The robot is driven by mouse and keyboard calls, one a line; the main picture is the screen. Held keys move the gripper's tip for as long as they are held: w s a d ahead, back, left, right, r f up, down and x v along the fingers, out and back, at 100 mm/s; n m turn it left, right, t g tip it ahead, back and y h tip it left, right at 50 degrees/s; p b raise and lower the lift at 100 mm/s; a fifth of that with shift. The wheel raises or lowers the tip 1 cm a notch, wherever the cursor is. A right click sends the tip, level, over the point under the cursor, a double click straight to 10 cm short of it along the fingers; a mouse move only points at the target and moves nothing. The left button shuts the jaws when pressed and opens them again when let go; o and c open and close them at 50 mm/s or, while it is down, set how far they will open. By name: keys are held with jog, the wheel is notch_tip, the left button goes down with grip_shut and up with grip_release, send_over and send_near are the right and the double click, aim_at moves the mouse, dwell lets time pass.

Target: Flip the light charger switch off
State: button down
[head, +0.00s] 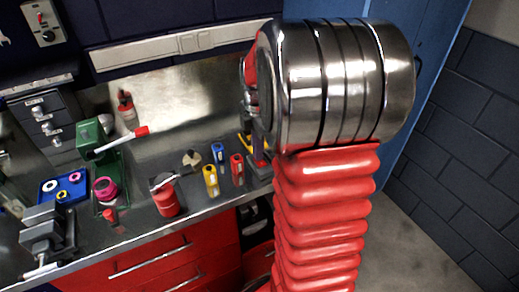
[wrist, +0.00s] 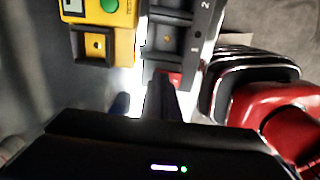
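In the wrist view, a black dock (wrist: 172,35) with slots marked 1 and 2 stands at the top centre; it looks like the light charger. A small red part (wrist: 174,78), possibly its switch, shows at its near end; its position cannot be told. My gripper (wrist: 160,88) reaches up from the bottom as a narrow dark shape, close to that red part. Contact and finger gap are unclear. In the head view, my arm hides the gripper and most of the charger area.
A yellow device (wrist: 100,42) with a green button stands left of the dock. In the head view, the bench holds a grey vise (head: 45,235), a blue tray (head: 62,187), a red can (head: 166,200), and yellow (head: 211,181) and red (head: 237,170) items. A wall panel (head: 45,20) hangs upper left.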

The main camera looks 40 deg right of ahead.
jog(key=shift+s+f, duration=0.55)
jog(key=shift+s, duration=0.35)
notch_tip(320, 180, up, 15)
jog(key=w, duration=0.1)
jog(key=shift+w, duration=0.2)
dwell(0.6)
